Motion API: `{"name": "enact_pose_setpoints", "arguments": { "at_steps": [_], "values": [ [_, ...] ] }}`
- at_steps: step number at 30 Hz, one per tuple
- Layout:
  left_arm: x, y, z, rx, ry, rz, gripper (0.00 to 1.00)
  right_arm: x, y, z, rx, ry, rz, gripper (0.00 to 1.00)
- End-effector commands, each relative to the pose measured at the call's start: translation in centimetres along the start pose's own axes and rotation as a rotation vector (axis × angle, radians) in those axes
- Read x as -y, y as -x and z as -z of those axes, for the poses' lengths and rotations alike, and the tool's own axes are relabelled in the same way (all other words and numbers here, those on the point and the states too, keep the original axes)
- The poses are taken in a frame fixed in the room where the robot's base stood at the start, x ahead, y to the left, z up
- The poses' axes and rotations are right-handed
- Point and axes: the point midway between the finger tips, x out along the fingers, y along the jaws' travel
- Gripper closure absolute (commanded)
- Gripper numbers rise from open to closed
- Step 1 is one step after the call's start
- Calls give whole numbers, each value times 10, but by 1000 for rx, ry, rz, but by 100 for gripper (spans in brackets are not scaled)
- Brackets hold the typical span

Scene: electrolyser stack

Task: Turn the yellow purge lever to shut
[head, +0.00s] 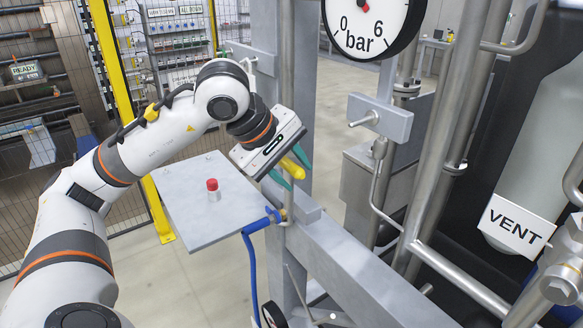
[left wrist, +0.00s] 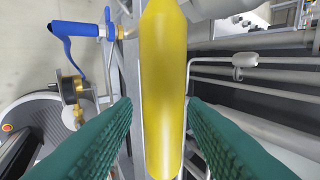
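The yellow purge lever (head: 293,168) shows as a short yellow bar at my left gripper (head: 290,169) in the head view. In the left wrist view the lever (left wrist: 163,85) is large and runs from the top edge to near the bottom, between the two teal ridged fingers of the left gripper (left wrist: 159,101). The fingers are apart, one on each side of it. A gap shows on the left side; whether the right finger touches it I cannot tell. The lever's pivot is hidden. My right gripper is in neither view.
A grey plate (head: 188,222) with a red-capped white object (head: 213,189) lies below my left arm. A blue hose (head: 252,275) and a brass fitting with a blue handle (left wrist: 75,30) are close by. A pressure gauge (head: 370,18), steel pipes and a VENT sign (head: 515,224) stand right.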

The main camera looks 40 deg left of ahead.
Motion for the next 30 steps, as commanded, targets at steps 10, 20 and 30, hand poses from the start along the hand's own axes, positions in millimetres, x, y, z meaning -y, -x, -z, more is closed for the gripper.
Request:
{"name": "enact_pose_setpoints", "arguments": {
  "at_steps": [10, 20, 30],
  "values": [
    [2, 22, -1, 3, 1, 8, 61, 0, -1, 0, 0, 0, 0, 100],
    [2, 92, 0, 2, 1, 7, 61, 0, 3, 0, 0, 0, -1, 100],
    [0, 120, 0, 0, 0, 1, 61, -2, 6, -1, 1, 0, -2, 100]
  ]
}}
